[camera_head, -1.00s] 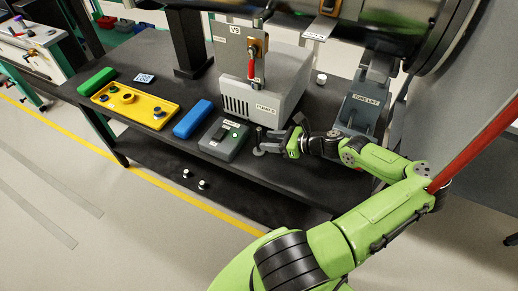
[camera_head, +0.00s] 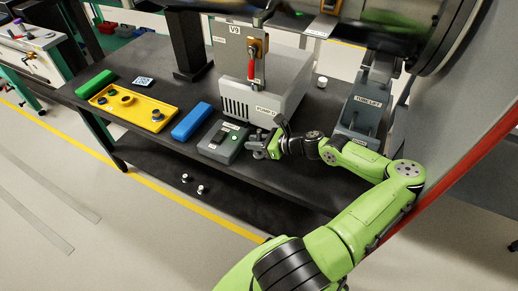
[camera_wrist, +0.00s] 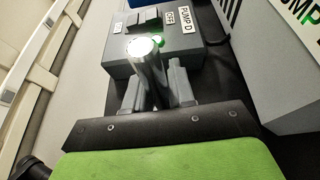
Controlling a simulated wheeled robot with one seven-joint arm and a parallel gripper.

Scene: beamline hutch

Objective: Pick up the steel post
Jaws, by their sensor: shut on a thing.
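The steel post (camera_wrist: 147,62) is a short, shiny metal cylinder with a bright round end, seen in the wrist view. My gripper (camera_wrist: 158,88) is shut on it, with a grey finger on either side. In the head view my gripper (camera_head: 260,148) is low over the front edge of the black bench, just right of the grey pump control box. There the post is small and mostly lost against the fingers. I cannot tell whether its lower end touches the bench.
The grey pump control box (camera_head: 222,141) is close to my gripper, with the large pump housing (camera_head: 265,98) behind. A blue block (camera_head: 192,120), a yellow tray (camera_head: 170,113) and a green block (camera_head: 96,83) lie left. The tube lift (camera_head: 362,113) stands right.

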